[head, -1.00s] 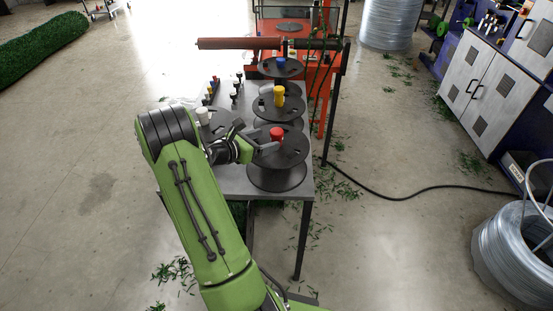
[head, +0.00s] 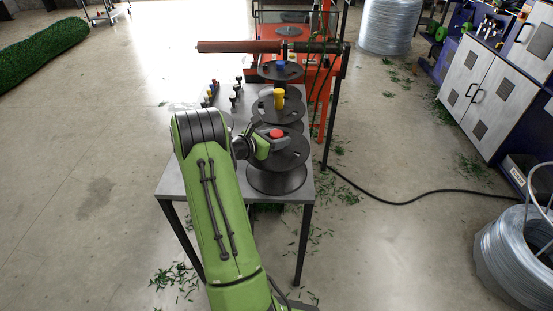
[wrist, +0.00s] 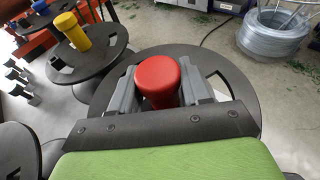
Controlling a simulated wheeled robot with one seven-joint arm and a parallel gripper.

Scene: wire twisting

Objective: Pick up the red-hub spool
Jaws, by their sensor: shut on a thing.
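The red-hub spool (head: 277,178) is a dark grey spool with a red cylinder on top, standing on the near right part of the grey table. My gripper (head: 272,136) is at its red hub (wrist: 157,82). In the wrist view the two grey fingers (wrist: 157,88) stand on either side of the red hub and are shut on it. The spool's upper disc (wrist: 215,62) lies below the fingers.
A yellow-hub spool (head: 279,97) stands just behind, and a blue-hub spool (head: 280,69) behind that. Small pegs (head: 235,90) stand at the table's back left. A red roller (head: 238,45) spans the far end. A black cable (head: 400,201) lies on the floor to the right.

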